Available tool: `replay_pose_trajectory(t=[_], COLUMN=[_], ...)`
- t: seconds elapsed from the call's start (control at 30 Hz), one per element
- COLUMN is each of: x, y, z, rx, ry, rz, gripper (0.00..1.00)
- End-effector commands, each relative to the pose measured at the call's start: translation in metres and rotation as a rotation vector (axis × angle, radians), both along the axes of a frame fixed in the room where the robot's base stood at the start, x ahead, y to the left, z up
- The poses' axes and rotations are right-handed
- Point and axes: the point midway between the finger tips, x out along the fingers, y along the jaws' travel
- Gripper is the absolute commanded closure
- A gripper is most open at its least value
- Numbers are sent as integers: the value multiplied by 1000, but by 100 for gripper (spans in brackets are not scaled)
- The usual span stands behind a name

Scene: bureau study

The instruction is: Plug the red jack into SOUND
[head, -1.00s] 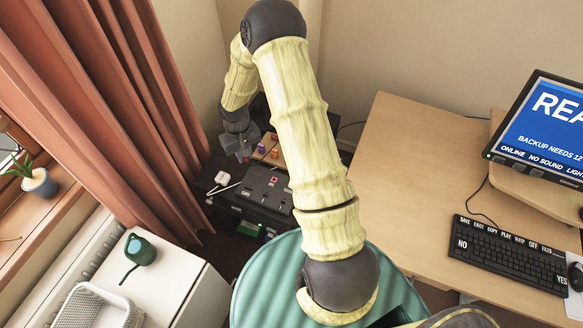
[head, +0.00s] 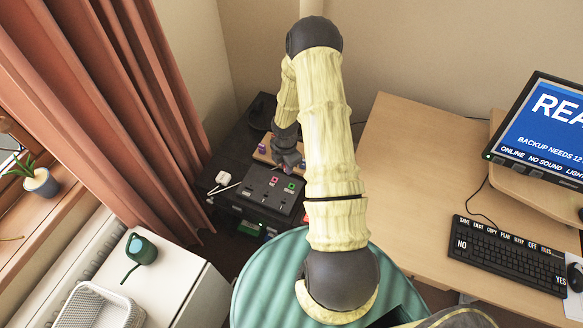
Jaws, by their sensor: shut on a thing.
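My gripper (head: 289,163) is low over the back edge of a dark socket panel (head: 266,193), by the right end of a small wooden rack (head: 263,158). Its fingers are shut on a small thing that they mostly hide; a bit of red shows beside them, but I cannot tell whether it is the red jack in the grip. A purple plug (head: 261,148) stands on the rack, left of my gripper. The panel has a pink-marked socket (head: 275,181) and a green-marked socket (head: 290,187). Its labels are too small to read, so I cannot tell which is SOUND.
A white plug with a cable (head: 223,178) lies left of the panel on the dark cabinet. A wooden desk (head: 390,190) with a keyboard (head: 510,253) and a monitor (head: 545,125) reading "NO SOUND" stands right. A green round top (head: 270,285) is in front.

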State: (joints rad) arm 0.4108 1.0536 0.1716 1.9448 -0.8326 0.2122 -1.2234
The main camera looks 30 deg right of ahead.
Motion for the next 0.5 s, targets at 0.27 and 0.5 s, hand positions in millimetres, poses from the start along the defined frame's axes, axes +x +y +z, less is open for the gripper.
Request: replay_pose_trajectory(t=[0.27, 0.5], x=[-12, -12], y=[-13, -13], z=[-11, -11], rx=[8, 8], ry=[4, 4], rz=[250, 255], gripper=[100, 100])
